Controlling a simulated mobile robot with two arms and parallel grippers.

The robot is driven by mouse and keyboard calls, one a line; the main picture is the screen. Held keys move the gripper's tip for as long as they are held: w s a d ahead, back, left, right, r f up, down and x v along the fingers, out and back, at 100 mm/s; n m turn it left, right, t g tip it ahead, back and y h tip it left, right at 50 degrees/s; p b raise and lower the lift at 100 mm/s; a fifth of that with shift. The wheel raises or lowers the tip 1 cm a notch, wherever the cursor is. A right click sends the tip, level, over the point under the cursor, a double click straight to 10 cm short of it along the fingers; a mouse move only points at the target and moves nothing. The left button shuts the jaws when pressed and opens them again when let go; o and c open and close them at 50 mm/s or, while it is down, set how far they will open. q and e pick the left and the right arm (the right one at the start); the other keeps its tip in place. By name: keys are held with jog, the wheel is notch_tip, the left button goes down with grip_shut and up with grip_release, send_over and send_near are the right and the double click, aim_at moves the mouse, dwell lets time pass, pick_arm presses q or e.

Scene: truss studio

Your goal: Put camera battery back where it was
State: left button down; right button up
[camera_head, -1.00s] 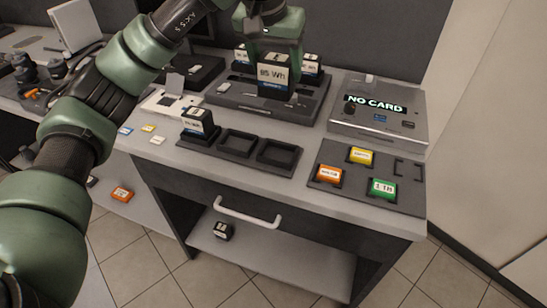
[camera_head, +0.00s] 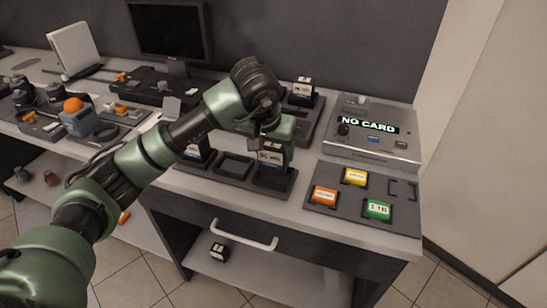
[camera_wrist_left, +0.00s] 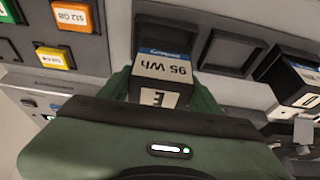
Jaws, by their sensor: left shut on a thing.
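My left gripper (camera_head: 272,138) is shut on a dark camera battery (camera_head: 271,156) with a white "95 Wh" label. The battery is upright at the right-hand slot of the dark three-slot tray (camera_head: 222,177); I cannot tell whether it rests on the slot floor. In the left wrist view the battery (camera_wrist_left: 163,68) sits between the green fingers (camera_wrist_left: 160,88), over the slot's recess. The middle slot (camera_head: 235,166) is empty. Another battery (camera_head: 197,153) stands in the left slot, partly hidden by my arm. My right gripper is not in view.
Behind stands a dark dock (camera_head: 311,120) with a battery (camera_head: 302,90) in it, partly hidden by my arm. A "NO CARD" reader (camera_head: 372,138) is at the right. A card board (camera_head: 340,203) with orange, yellow and green cards lies in front of it.

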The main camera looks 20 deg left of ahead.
aim_at(274, 160)
pick_arm(q)
notch_tip(274, 160, down, 3)
jog(key=shift+f, duration=0.1)
jog(key=shift+f, duration=0.1)
jog(key=shift+c, duration=1.6)
grip_release()
jog(key=shift+f, duration=0.1)
